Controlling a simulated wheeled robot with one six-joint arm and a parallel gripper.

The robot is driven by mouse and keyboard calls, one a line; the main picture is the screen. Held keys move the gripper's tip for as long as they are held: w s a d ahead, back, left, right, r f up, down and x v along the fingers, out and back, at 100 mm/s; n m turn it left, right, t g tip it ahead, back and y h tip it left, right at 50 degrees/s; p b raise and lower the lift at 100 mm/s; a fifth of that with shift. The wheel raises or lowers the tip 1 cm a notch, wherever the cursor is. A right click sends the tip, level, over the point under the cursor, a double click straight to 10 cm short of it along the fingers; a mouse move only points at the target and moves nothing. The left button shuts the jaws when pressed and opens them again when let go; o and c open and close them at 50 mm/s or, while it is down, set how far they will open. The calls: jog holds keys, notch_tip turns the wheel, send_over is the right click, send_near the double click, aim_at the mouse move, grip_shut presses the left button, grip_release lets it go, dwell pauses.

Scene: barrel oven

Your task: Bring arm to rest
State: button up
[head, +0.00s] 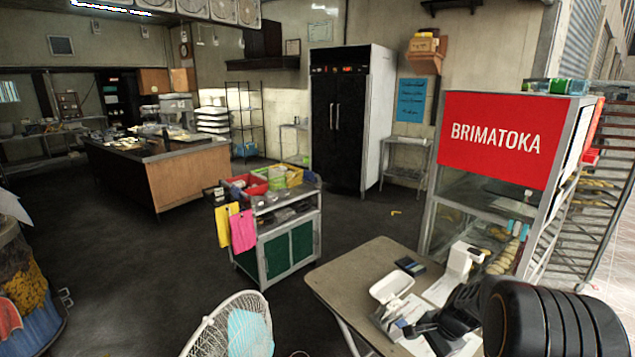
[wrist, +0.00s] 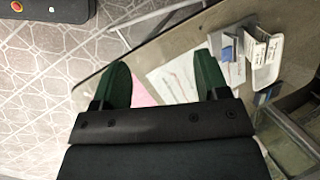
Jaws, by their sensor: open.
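My gripper (wrist: 163,82) shows in the wrist view with its two dark green fingers spread apart. Nothing is held between them. It is above a table (wrist: 300,97), and the table's edge runs past the left finger. White papers (wrist: 185,75) and a pink sheet (wrist: 143,92) lie below and between the fingers. In the head view, black parts of my arm fill the bottom right corner, over the near right part of the table (head: 345,268). The fingertips cannot be made out clearly there.
A white tray (head: 391,286) and a dark card reader (head: 410,266) lie on the table. A display case with a red sign (head: 497,138) stands behind it. A fan (head: 235,325) is at the front, a cart (head: 285,245) beyond. Dark floor lies open to the left.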

jog(key=s+a+r+n+t+h, duration=0.1)
jog(key=s+a+r+n, duration=0.4)
jog(key=s+r+n, duration=0.1)
jog(key=s+a+r+n+t+h, duration=0.1)
jog(key=s+a+r+n, duration=0.4)
jog(key=s, duration=0.5)
notch_tip(320, 180, up, 4)
jog(key=shift+f+n+h, duration=0.25)
jog(key=shift+n+h, duration=0.55)
jog(key=shift+n, duration=0.4)
jog(key=shift+s, duration=0.1)
